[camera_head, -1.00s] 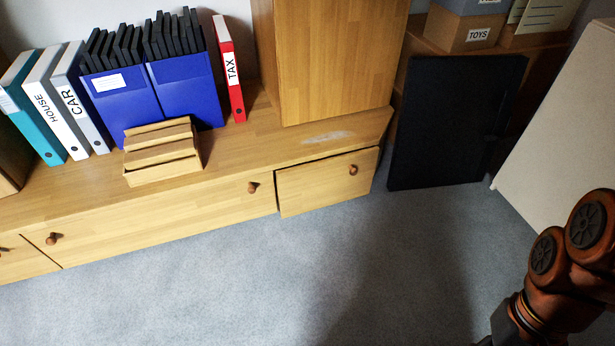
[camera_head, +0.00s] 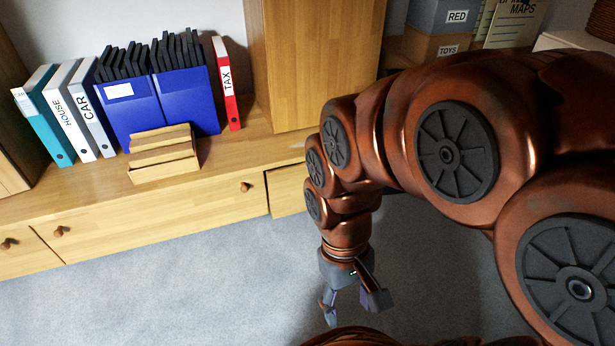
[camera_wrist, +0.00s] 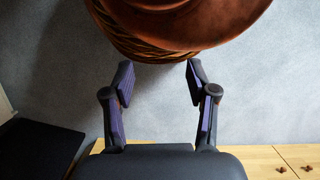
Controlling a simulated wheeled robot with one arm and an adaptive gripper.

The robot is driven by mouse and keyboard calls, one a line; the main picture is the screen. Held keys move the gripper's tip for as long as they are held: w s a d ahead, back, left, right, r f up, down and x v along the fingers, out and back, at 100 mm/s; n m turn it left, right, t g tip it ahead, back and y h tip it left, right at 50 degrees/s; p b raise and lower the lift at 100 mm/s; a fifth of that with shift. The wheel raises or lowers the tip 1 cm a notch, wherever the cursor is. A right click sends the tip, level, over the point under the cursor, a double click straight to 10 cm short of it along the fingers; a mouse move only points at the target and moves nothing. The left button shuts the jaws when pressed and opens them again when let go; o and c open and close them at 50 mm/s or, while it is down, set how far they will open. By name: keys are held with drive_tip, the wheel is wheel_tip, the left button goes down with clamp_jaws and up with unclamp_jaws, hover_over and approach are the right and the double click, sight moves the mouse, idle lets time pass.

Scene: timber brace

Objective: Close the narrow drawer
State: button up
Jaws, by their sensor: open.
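The narrow drawer (camera_head: 286,191) is at the right end of the low wooden cabinet in the head view. My arm covers most of its front and its knob, so how far it stands out cannot be told now; a second ago it stood slightly proud of the cabinet. My gripper (camera_head: 350,303) hangs over the carpet in front of the cabinet, apart from the drawer. In the wrist view my gripper (camera_wrist: 160,84) has its two fingers spread, with nothing between them.
Blue file boxes (camera_head: 155,100), a red TAX binder (camera_head: 227,85) and a small wooden rack (camera_head: 163,155) stand on top. A dark panel (camera_wrist: 40,145) shows in the wrist view. Carpet at front left is clear.

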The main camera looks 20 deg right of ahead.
drive_tip(key=w+d+f+m+t+h+b, duration=0.1)
drive_tip(key=w+d+f+t, duration=0.35)
drive_tip(key=w, duration=1.05)
drive_tip(key=w+d+f+t+b, duration=0.15)
drive_tip(key=w+d+f, duration=0.55)
drive_tip(key=w, duration=0.7)
drive_tip(key=w+d+f+m+t+h, duration=0.1)
drive_tip(key=w+d+f+t, duration=0.5)
drive_tip(key=w, duration=0.9)
drive_tip(key=w+d+f+t+b, duration=0.1)
drive_tip(key=w+d+f+t, duration=0.2)
drive_tip(key=w+d+f, duration=0.6)
drive_tip(key=shift+d+f+m+t+b, duration=0.65)
drive_tip(key=shift+d+f+m+t, duration=0.25)
drive_tip(key=shift+d+f+t, duration=2.3)
drive_tip(key=shift+y, duration=0.4)
drive_tip(key=shift+w+a+f+b, duration=0.1)
drive_tip(key=shift+w+b, duration=1.45)
drive_tip(key=shift+w, duration=2.15)
drive_tip(key=shift+c, duration=0.2)
clamp_jaws()
